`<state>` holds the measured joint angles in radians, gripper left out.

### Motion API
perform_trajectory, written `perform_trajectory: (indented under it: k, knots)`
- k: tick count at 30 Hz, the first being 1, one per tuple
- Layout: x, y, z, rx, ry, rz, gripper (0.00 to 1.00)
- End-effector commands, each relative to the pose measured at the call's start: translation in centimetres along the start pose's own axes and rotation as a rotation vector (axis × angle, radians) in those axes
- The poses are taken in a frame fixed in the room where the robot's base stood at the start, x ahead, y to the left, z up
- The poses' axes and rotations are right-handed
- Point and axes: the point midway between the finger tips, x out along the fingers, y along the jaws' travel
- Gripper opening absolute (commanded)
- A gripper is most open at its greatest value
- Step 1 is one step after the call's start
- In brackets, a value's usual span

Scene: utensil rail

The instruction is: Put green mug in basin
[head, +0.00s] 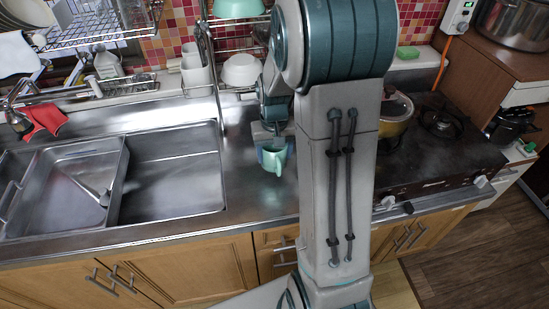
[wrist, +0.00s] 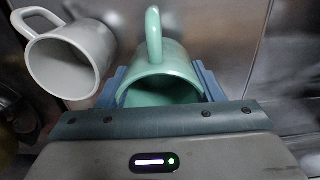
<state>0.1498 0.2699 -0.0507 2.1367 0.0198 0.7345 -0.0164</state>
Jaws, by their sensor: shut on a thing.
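The green mug (head: 273,160) is at the counter right of the sink in the head view. It also shows in the wrist view (wrist: 167,66), with its handle pointing to the top of the picture. My gripper (head: 271,141) is shut on the mug, with one blue finger on each side of it in the wrist view (wrist: 162,90). I cannot tell whether the mug touches the counter. The steel basin (head: 172,168) is left of the mug, with a second, divided-off compartment (head: 72,180) on its left.
A grey mug (wrist: 70,62) lies close left of the green mug in the wrist view. A faucet (head: 22,105) with a red cloth (head: 43,119) stands at the left. A pot (head: 396,115) sits on the stove at right. The basin's right compartment looks empty.

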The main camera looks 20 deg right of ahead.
Motion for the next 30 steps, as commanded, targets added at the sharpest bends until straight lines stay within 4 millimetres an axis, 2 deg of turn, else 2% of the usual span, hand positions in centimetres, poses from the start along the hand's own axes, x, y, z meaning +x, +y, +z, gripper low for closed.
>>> perform_trajectory:
  k: [7, 20, 21, 22, 23, 30]
  knots:
    - [3.2, 0.1, 0.1, 0.002, -0.003, 0.000, 0.32]
    - [4.0, 0.1, 0.0, 0.003, 0.000, 0.000, 0.32]
    - [3.9, 0.1, 0.0, 0.003, -0.001, 0.000, 0.72]
    - [3.8, 0.1, 0.0, 0.003, -0.001, 0.000, 0.81]
    - [3.8, 0.1, 0.0, 0.003, -0.001, 0.000, 0.83]
    - [3.8, 0.1, 0.0, 0.003, -0.001, 0.000, 0.83]
